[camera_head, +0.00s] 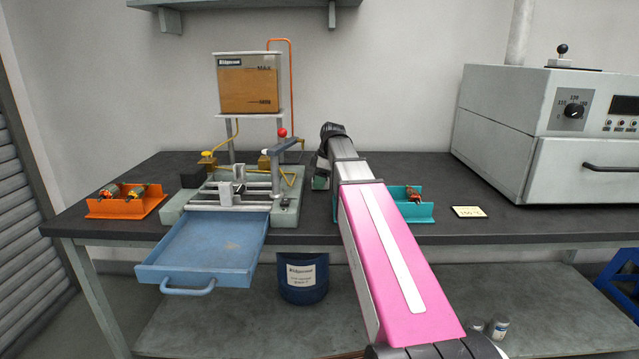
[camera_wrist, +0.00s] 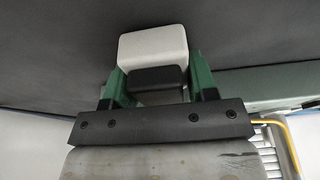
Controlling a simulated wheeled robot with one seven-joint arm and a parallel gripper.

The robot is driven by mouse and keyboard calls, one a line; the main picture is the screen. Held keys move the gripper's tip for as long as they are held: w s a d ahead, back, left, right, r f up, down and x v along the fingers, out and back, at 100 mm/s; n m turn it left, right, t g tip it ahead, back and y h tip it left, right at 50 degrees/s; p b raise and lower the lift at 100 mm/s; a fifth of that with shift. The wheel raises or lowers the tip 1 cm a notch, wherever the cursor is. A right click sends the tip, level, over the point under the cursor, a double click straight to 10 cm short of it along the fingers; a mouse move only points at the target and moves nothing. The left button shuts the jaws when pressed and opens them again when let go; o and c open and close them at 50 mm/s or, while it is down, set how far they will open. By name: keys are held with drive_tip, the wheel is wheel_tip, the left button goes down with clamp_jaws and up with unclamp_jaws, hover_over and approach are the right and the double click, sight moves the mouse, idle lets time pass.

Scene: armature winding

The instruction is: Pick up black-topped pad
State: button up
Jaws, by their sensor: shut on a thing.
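In the wrist view the black-topped pad (camera_wrist: 153,46) shows as a pale grey block with a black part next to it, between my two green fingers. My gripper (camera_wrist: 158,82) is shut on it. The pad is over or against the dark worktop; whether it touches the worktop I cannot tell. In the head view my gripper (camera_head: 320,183) is low over the bench, just right of the winding machine. The pad is mostly hidden there behind my arm and gripper.
The machine (camera_head: 287,212) with its blue tray (camera_head: 208,250) stands to the left. An orange holder (camera_head: 125,209) is farther left. A teal holder (camera_head: 425,213) with a part stands right of my arm. A small card (camera_head: 468,212) and a white oven (camera_head: 497,135) are at the right.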

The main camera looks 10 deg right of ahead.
wheel_tip(320, 180, up, 10)
drive_tip(key=shift+f, duration=0.2)
idle(0.3)
drive_tip(key=shift+o, duration=0.8)
